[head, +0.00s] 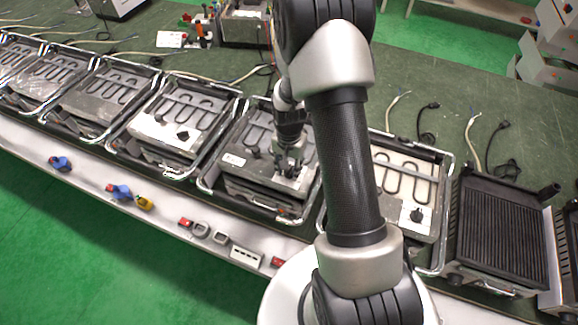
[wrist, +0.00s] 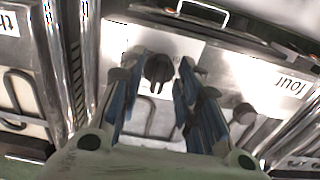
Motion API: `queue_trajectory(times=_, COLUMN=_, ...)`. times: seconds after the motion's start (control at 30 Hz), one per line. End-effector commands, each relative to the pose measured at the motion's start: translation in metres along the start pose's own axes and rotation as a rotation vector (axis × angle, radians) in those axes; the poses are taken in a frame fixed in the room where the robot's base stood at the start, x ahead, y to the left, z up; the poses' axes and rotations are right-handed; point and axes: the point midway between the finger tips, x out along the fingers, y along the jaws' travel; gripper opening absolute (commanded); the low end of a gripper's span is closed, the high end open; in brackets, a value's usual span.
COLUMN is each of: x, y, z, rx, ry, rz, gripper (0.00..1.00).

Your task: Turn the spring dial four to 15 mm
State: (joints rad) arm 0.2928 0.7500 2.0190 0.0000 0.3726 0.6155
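The heating unit labelled "four" (wrist: 290,85) is under my gripper; its label reads upside down in the wrist view. Its dark round dial (wrist: 158,69) has a pointer-like bar and lies between my fingertips. My gripper (wrist: 160,78) is open, with blue-padded fingers on either side of the dial. I cannot tell whether they touch it. In the head view my gripper (head: 290,167) is over the front right of this unit (head: 232,158) and hides the dial. The dial's scale marks are too small to read.
A second, grey knob (wrist: 244,113) stands near the right finger. Chrome side rails (wrist: 83,60) and a front handle (wrist: 203,10) frame the unit. Neighbouring units (head: 178,125) stand close on both sides.

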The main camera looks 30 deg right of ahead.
Motion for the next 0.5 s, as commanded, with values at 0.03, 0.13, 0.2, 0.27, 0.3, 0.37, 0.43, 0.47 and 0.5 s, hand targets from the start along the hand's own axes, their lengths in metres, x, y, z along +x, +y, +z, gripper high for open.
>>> queue_trajectory(times=0.03, x=-0.002, y=0.000, z=0.000, rx=0.000, ry=0.001, rz=0.000, gripper=0.32)
queue_trajectory(times=0.13, x=-0.011, y=-0.001, z=-0.001, rx=0.000, ry=0.002, rz=-0.001, gripper=0.32)
queue_trajectory(times=0.2, x=-0.022, y=-0.001, z=-0.001, rx=0.000, ry=0.004, rz=-0.003, gripper=0.32)
queue_trajectory(times=0.27, x=-0.034, y=-0.001, z=-0.001, rx=0.000, ry=0.005, rz=-0.004, gripper=0.32)
queue_trajectory(times=0.3, x=-0.043, y=-0.001, z=-0.001, rx=0.000, ry=0.004, rz=-0.003, gripper=0.32)
queue_trajectory(times=0.37, x=-0.057, y=-0.001, z=-0.001, rx=0.000, ry=0.005, rz=-0.003, gripper=0.32)
queue_trajectory(times=0.43, x=-0.072, y=-0.001, z=-0.001, rx=0.000, ry=0.005, rz=-0.003, gripper=0.32)
queue_trajectory(times=0.47, x=-0.078, y=-0.001, z=-0.001, rx=0.000, ry=0.005, rz=-0.004, gripper=0.32)
queue_trajectory(times=0.5, x=-0.086, y=-0.001, z=-0.001, rx=0.000, ry=0.005, rz=-0.003, gripper=0.32)
